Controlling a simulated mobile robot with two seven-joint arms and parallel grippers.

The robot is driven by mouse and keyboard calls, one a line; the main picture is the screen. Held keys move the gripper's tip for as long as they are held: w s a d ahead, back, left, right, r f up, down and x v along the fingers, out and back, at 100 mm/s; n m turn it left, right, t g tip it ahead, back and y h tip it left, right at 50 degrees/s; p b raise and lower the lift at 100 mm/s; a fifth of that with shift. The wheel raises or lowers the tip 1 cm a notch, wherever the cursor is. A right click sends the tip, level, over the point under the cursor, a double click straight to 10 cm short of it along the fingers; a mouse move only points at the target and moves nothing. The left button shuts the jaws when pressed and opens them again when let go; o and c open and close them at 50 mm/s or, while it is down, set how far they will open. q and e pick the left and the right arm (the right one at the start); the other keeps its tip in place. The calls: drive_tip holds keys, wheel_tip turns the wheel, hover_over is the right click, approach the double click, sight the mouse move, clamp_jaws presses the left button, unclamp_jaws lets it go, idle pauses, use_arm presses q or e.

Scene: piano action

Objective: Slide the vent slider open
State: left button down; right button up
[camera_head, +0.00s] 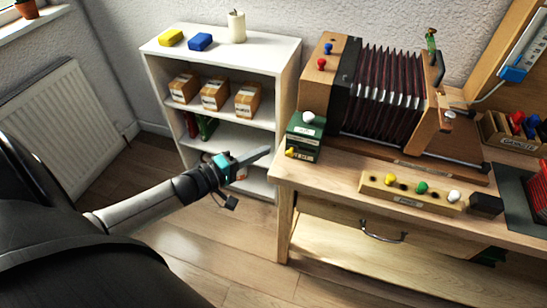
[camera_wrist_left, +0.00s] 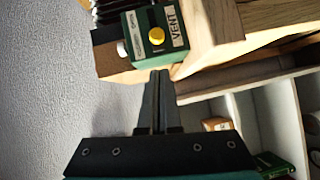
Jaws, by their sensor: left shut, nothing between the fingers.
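A dark green box (camera_head: 301,146) sits at the left end of the workbench, beside the bellows instrument. It has a white knob (camera_head: 308,117) on top and a yellow knob (camera_head: 291,152) on its front. In the left wrist view the green box (camera_wrist_left: 174,42) shows a VENT label next to the yellow knob (camera_wrist_left: 156,35). My left gripper (camera_head: 266,151) is shut and empty, left of the box. In the wrist view its fingertips (camera_wrist_left: 157,73) point at the box and look apart from it. My right gripper is out of view.
The workbench (camera_head: 335,185) edge lies beside my left gripper. A white shelf (camera_head: 265,45) with several boxes stands behind it. A block with coloured knobs (camera_head: 405,194) and the bellows instrument (camera_head: 385,90) stand on the bench. The floor in front is clear.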

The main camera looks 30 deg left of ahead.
sight(290, 148)
use_arm(q)
drive_tip(key=shift+w+d+f, duration=0.15)
drive_tip(key=shift+w+d, duration=0.2)
drive_tip(key=shift+d, duration=0.5)
drive_tip(key=shift+w+d+f, duration=0.1)
drive_tip(key=shift+w+d, duration=0.2)
drive_tip(key=shift+d, duration=0.5)
drive_tip(key=d+p, duration=0.1)
drive_tip(key=d, duration=0.1)
drive_tip(key=w+d+p, duration=0.1)
drive_tip(key=d, duration=0.1)
drive_tip(key=shift+r, duration=0.15)
drive_tip(key=shift+w+d, duration=0.1)
drive_tip(key=shift+d, duration=0.35)
drive_tip(key=shift+p, duration=0.3)
